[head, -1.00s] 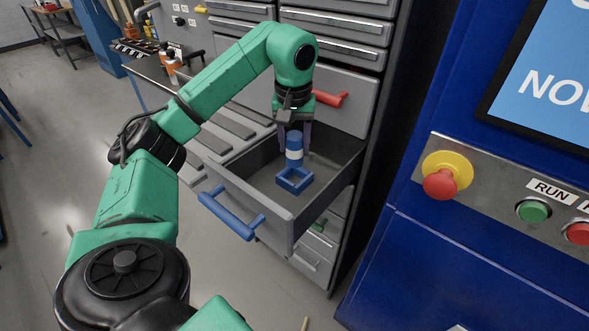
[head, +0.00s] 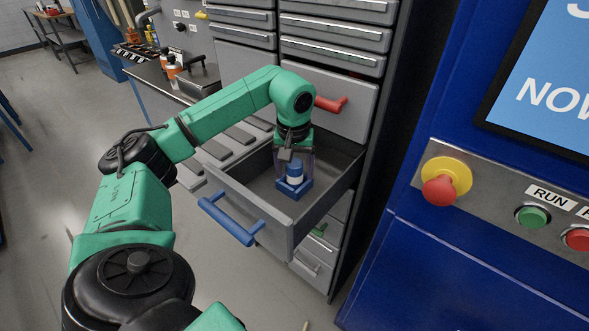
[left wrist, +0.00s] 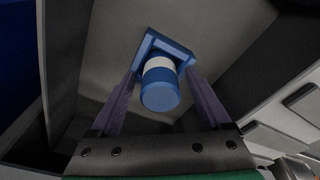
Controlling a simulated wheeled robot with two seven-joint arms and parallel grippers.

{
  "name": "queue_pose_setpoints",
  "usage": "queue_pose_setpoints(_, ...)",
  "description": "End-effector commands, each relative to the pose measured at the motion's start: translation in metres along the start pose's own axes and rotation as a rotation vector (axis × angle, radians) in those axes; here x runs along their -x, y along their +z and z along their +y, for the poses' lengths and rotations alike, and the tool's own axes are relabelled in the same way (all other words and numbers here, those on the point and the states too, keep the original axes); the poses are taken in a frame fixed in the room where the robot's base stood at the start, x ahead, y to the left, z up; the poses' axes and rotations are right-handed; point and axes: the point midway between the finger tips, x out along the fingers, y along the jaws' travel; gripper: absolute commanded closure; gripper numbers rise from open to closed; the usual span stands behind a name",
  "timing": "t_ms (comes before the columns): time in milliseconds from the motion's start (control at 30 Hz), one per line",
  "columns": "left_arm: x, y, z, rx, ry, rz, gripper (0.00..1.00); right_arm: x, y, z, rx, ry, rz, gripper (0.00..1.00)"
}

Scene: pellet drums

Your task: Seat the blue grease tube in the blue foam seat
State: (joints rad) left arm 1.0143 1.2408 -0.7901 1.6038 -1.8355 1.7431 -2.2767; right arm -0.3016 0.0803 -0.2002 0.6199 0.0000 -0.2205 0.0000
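The blue grease tube (head: 295,173) has a white band and stands upright at the blue foam seat (head: 291,193), inside the open grey drawer (head: 245,205). Its lower end is within the seat's square outline; how deep it sits is hard to tell. In the left wrist view the tube (left wrist: 160,90) shows its round blue end, with the seat (left wrist: 165,44) beyond it. My left gripper (head: 295,168) points down over the tube. Its two purple fingers (left wrist: 161,78) stand on either side with a small gap to the tube. My right gripper is not in view.
The drawer has a blue handle (head: 230,218) in front. A red-handled drawer front (head: 338,104) is just behind my left gripper. Drawer walls surround the seat; the drawer floor beside it is clear. A blue machine with a red stop button (head: 438,190) stands at right.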

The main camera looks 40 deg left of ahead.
Motion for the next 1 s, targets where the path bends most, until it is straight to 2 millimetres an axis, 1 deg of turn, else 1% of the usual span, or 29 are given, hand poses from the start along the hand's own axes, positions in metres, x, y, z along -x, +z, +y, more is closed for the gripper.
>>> queue_pose_setpoints(133, 0.001, 0.000, 0.000, 0.000, 0.000, 0.000, 0.19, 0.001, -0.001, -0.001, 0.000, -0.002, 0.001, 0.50)
queue_pose_setpoints(267, 0.010, -0.001, 0.001, 0.000, 0.002, 0.002, 0.19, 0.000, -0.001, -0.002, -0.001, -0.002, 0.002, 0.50)
queue_pose_setpoints(367, 0.028, -0.001, 0.001, 0.000, 0.003, 0.003, 0.19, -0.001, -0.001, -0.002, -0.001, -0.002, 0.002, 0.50)
queue_pose_setpoints(633, 0.095, -0.001, 0.001, -0.001, 0.004, 0.003, 0.19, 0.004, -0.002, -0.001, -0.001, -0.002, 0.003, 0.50)
queue_pose_setpoints(700, 0.114, -0.002, 0.000, 0.000, 0.001, 0.004, 0.19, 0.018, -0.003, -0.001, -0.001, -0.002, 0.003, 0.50)
queue_pose_setpoints(800, 0.123, -0.001, 0.000, 0.000, 0.000, 0.002, 0.19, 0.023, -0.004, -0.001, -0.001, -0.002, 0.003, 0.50)
queue_pose_setpoints(1000, 0.123, -0.001, 0.000, 0.000, 0.000, 0.000, 0.19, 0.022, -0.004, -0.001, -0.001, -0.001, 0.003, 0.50)
